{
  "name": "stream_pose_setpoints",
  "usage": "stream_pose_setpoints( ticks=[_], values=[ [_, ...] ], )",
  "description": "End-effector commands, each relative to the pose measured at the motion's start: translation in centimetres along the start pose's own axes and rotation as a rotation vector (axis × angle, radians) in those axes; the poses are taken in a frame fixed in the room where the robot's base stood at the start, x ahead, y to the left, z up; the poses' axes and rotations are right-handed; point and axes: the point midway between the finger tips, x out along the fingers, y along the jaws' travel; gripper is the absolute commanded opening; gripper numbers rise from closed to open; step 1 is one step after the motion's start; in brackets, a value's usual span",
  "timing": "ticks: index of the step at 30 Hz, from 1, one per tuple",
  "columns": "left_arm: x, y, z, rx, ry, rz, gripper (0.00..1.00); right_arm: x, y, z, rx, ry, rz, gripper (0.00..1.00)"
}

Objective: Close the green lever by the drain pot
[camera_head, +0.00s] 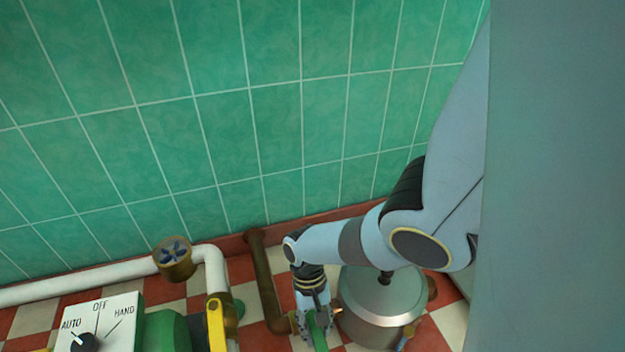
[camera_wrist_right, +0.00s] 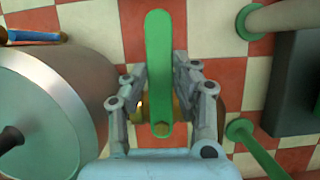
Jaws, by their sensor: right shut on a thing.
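The green lever (camera_wrist_right: 159,60) runs up the middle of the right wrist view, its lower rounded end over a brass fitting (camera_wrist_right: 152,108). My right gripper (camera_wrist_right: 160,78) has its fingers on both sides of the lever and is shut on it. In the head view the lever (camera_head: 319,333) shows at the bottom, under my right gripper (camera_head: 315,318). The grey metal drain pot (camera_head: 378,312) with a dark lid knob stands just right of it; it also fills the left of the wrist view (camera_wrist_right: 55,95). My left gripper is out of view.
A blue lever (camera_head: 406,337) sits at the pot's front right. A brown pipe (camera_head: 266,290) runs left of my right gripper. Further left are a yellow lever (camera_head: 216,325), a brass valve with a blue wheel (camera_head: 173,256) and a switch box (camera_head: 115,312). Green tiled wall (camera_head: 270,120) stands behind.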

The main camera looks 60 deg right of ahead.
Motion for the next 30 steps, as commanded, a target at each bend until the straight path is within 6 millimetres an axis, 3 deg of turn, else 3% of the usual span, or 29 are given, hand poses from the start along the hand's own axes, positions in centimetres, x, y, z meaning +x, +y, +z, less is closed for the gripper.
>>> stream_pose_setpoints(
  ticks=[18, 19, 21, 24, 30],
  values=[
    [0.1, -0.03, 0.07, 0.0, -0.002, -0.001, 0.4, 0.14, 0.39, 0.1, -0.043, -0.001, 0.019, 0.0],
    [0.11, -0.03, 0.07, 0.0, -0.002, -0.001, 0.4, 0.14, 0.39, 0.1, -0.043, -0.001, 0.019, 0.28],
    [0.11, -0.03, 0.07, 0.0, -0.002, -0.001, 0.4, 0.13, 0.4, 0.09, -0.043, -0.001, 0.02, 0.38],
    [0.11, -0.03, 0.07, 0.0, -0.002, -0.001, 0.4, 0.1, 0.37, 0.06, -0.042, -0.001, 0.019, 0.5],
    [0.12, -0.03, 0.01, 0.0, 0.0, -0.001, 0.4, 0.05, 0.32, 0.02, -0.041, 0.0, 0.018, 0.5]
  ],
)
